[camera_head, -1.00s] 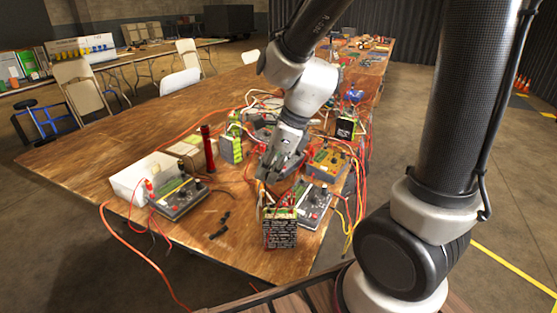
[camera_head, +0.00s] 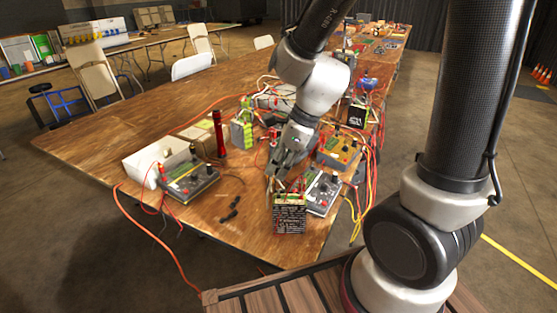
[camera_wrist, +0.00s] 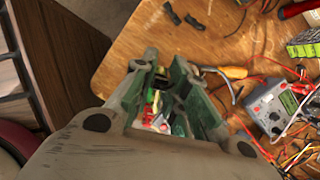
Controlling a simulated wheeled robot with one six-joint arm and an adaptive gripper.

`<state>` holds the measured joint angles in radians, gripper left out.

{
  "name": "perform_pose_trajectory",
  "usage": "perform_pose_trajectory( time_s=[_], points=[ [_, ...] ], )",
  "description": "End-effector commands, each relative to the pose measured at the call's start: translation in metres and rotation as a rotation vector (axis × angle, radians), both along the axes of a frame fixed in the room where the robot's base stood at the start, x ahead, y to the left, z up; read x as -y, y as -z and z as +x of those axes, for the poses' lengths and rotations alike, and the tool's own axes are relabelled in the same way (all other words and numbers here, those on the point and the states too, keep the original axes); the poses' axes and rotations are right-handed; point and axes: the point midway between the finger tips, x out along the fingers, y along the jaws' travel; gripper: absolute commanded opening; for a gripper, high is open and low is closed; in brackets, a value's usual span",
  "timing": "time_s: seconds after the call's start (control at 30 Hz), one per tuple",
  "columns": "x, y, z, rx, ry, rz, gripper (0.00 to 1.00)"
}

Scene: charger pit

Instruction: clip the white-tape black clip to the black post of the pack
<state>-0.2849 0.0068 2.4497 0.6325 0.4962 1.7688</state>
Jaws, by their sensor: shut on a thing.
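The pack (camera_head: 289,215) is a dark block with white print on its front, near the table's front edge. Red and light bits show on its top; I cannot make out its black post. My gripper (camera_head: 275,181) points down just above the top of the pack, at its back left. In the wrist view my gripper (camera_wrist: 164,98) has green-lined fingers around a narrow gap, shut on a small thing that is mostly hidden. It appears to be the white-tape black clip; its tape is not clear. Whether it touches the pack cannot be told.
Small black pieces (camera_head: 234,209) lie left of the pack. Red and yellow cables hang over the right edge.

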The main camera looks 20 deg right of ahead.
Motion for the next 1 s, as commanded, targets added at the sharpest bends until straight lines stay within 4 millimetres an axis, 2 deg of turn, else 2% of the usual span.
perform_pose_trajectory(
  time_s=[0.6, 1.0],
  points=[
    [0.000, 0.038, 0.000, -0.003, 0.001, 0.002, 0.02],
    [0.000, 0.045, 0.000, -0.001, 0.001, 0.001, 0.02]
  ],
)
